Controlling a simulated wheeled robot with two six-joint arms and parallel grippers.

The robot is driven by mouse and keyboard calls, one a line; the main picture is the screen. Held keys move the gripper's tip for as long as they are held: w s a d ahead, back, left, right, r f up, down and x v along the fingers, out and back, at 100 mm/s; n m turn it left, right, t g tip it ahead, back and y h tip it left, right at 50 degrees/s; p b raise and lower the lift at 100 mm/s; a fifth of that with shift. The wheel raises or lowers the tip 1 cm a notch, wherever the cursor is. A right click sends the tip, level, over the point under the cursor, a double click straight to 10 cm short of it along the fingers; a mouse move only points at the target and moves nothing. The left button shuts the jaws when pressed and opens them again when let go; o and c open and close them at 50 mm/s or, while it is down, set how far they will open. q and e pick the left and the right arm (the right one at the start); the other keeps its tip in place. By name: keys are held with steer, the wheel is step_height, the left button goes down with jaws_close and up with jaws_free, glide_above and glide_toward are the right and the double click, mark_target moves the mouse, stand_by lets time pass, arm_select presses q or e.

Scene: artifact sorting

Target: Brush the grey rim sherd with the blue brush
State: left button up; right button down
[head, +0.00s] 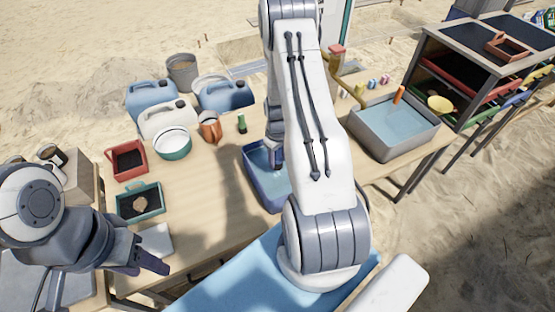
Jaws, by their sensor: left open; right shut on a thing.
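My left gripper (143,262) is open and empty at the lower left, beside a small white pad (156,241). My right gripper (277,155) points down over the blue basin (255,182). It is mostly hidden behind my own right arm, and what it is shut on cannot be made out. I cannot pick out a blue brush. A brownish-grey piece (139,204) lies in the green tray (152,191); I cannot tell whether it is the grey rim sherd.
A red tray (128,173), a white-and-green bowl (172,143) and several jugs (167,118) stand at the back left. A grey water basin (424,140) stands right, by a shelf rack (487,45). The wooden table (205,195) is bare between the green tray and blue basin.

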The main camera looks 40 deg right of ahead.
steer(key=shift+r+p, duration=1.3)
steer(key=shift+r, duration=0.75)
